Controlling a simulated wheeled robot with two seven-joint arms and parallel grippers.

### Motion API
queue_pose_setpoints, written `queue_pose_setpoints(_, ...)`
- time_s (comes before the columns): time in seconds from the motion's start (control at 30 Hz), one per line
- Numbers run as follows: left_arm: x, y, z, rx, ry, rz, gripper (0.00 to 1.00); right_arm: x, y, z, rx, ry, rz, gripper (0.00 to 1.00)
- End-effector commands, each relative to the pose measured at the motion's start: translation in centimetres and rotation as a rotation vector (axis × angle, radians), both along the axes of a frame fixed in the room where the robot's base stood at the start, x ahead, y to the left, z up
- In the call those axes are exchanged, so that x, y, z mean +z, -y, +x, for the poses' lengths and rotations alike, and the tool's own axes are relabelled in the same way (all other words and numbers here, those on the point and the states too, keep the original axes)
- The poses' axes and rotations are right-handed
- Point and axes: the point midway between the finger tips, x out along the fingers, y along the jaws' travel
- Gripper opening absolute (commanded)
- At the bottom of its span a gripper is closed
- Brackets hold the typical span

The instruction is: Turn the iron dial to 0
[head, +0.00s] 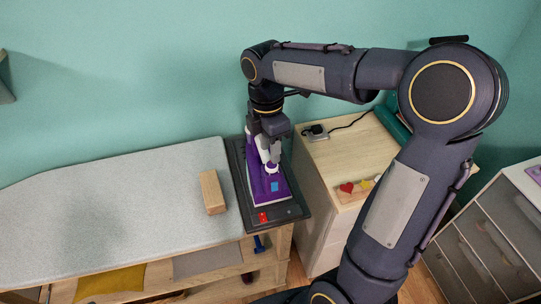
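The iron (262,182), purple and white, sits on a dark stand plate (291,211) at the right end of the ironing table. My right gripper (273,158) points down over the iron from above, with its fingers at the iron's upper part. The view is too small to tell whether the fingers touch it or are open or shut. The dial cannot be made out; the gripper covers part of the iron. A small blue patch and a white round part show on the iron near the fingertips. My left gripper is not in view.
A wooden block (212,192) lies on the grey ironing surface (110,205), left of the plate. A wooden cabinet (335,165) with a socket box (316,132) and a small tray of coloured shapes (352,189) stands to the right. The left surface is clear.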

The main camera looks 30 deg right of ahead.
Motion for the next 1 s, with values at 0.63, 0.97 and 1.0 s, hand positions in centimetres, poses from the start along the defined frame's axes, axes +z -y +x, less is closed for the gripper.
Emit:
queue_pose_setpoints(0.63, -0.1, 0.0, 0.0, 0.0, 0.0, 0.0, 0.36, 3.7, 0.0, 0.3, 0.0, -0.001, 0.001, 0.39)
queue_pose_setpoints(0.97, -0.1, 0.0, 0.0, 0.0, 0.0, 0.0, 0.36, 4.2, 0.1, -1.5, -0.125, 0.04, 0.02, 0.39)
queue_pose_setpoints(1.0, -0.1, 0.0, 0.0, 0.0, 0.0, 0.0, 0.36, 4.4, 0.2, -2.6, -0.201, 0.062, 0.035, 0.39)
